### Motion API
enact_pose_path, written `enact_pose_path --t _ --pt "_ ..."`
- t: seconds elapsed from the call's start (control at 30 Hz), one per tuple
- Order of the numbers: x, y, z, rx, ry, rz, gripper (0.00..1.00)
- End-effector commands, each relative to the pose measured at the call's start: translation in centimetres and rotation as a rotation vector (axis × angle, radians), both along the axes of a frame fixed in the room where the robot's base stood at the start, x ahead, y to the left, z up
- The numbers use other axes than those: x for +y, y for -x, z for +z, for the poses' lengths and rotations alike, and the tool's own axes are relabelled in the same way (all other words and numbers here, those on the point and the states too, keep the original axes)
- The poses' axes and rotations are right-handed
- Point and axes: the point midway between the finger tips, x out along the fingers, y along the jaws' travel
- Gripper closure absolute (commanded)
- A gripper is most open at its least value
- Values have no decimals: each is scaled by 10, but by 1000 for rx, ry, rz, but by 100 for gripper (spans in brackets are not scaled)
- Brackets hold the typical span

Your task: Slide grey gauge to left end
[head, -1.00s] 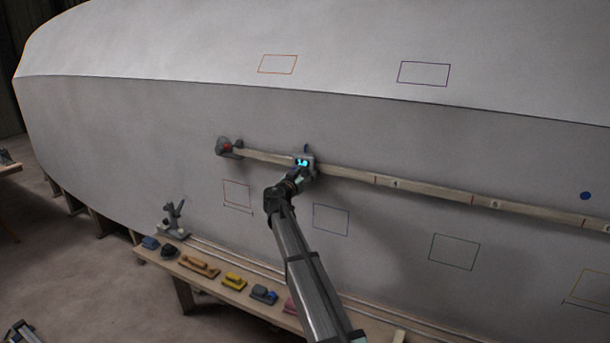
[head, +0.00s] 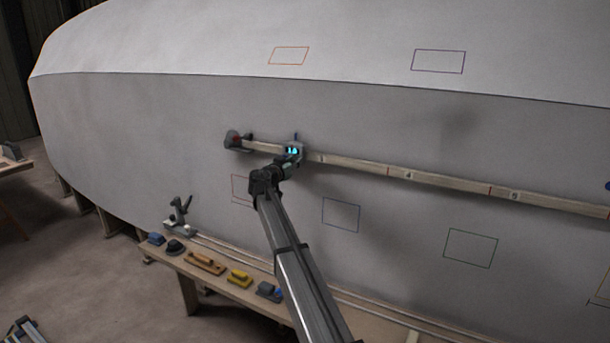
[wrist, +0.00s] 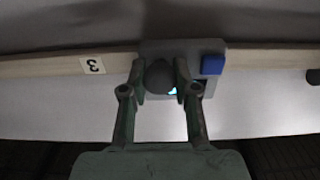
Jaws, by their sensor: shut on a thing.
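The grey gauge (head: 296,149), with a lit cyan display, sits on the pale wooden batten (head: 350,163) along the hull, a short way right of the batten's left end. In the wrist view the gauge (wrist: 190,48) is a grey plate over the batten with a blue block (wrist: 212,64) and a dark round knob (wrist: 159,77). My gripper (wrist: 167,75) is shut on this knob, one finger on each side. In the head view my gripper (head: 286,162) partly hides the gauge. The display is mostly hidden in the wrist view.
A dark clamp with a red part (head: 234,140) stands at the batten's left end; bare batten lies between it and the gauge. Numbered marks run along the batten to the right. A bench (head: 190,262) with several sanding tools stands below the hull.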

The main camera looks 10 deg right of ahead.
Motion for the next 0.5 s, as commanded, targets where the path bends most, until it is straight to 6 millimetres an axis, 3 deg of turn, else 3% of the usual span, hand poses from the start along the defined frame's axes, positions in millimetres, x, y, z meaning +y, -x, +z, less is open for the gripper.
enact_pose_path --t 0.03,0.3,0.5 --pt "10 -10 -6 -2 1 2 100" --pt "44 -34 -3 -1 1 2 100" --pt "52 -37 1 0 0 2 100"
